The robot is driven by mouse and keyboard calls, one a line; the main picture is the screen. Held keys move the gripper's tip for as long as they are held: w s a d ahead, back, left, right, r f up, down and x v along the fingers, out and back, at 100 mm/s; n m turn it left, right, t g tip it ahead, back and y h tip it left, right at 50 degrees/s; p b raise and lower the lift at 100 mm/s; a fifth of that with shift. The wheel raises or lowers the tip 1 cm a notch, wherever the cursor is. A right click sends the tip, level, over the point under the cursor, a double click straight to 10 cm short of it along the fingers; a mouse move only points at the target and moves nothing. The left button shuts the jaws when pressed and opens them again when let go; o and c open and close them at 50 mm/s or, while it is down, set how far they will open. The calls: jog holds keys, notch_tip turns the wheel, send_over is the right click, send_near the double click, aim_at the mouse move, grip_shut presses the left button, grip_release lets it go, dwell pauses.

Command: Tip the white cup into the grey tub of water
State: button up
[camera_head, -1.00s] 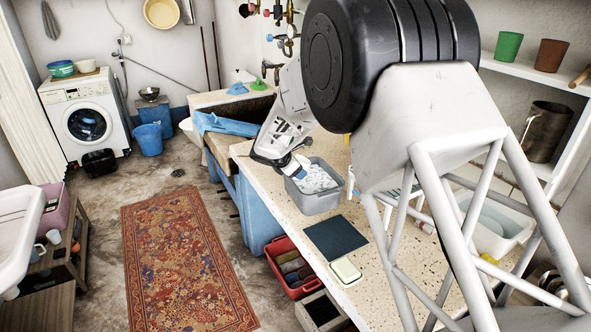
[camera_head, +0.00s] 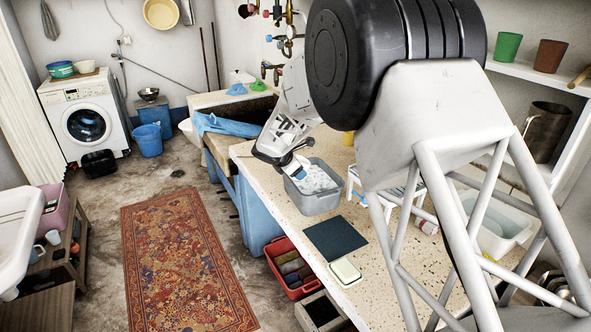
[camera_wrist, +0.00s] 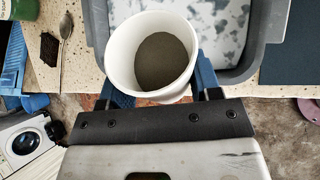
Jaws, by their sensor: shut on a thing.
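The white cup (camera_wrist: 121,62) is between the blue fingers of my gripper (camera_wrist: 160,88) in the wrist view, and the jaws are shut on it. I look into its open mouth and see a grey-brown content at the bottom. The grey tub (camera_head: 313,204) stands on the speckled counter; whitish, patchy water (camera_head: 316,180) fills it. In the wrist view the tub's rim (camera_wrist: 266,48) lies just beyond the cup.
A dark mat (camera_head: 336,238) and a soap-like pale dish (camera_head: 345,271) lie on the counter in front of the tub. A spoon (camera_wrist: 65,40), a dark patch (camera_wrist: 49,48) and a green container (camera_wrist: 13,45) are left of the cup in the wrist view.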

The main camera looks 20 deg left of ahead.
jog(key=shift+w+d+m+g+y, duration=0.15)
jog(key=shift+d+m+g+y, duration=0.1)
jog(key=shift+g+y, duration=0.6)
jog(key=shift+w+d+m+g+y, duration=0.2)
jog(key=shift+g+y, duration=0.25)
jog(key=shift+y, duration=0.7)
dwell(1.4)
jog(key=shift+w+d+f+m+g+y, duration=0.15)
jog(key=shift+g+y, duration=0.25)
jog(key=shift+y, duration=0.25)
jog(key=shift+s+d+r+m+g+y, duration=0.15)
jog(key=shift+g+y, duration=0.25)
jog(key=shift+y, duration=0.25)
dwell(1.0)
jog(key=shift+s+a+t+h, duration=0.1)
jog(key=shift+a+t+h, duration=0.1)
jog(key=shift+t+h, duration=0.5)
jog(key=shift+s+a+t+h, duration=0.15)
jog(key=shift+t+h, duration=0.15)
jog(key=shift+h, duration=0.7)
dwell(0.6)
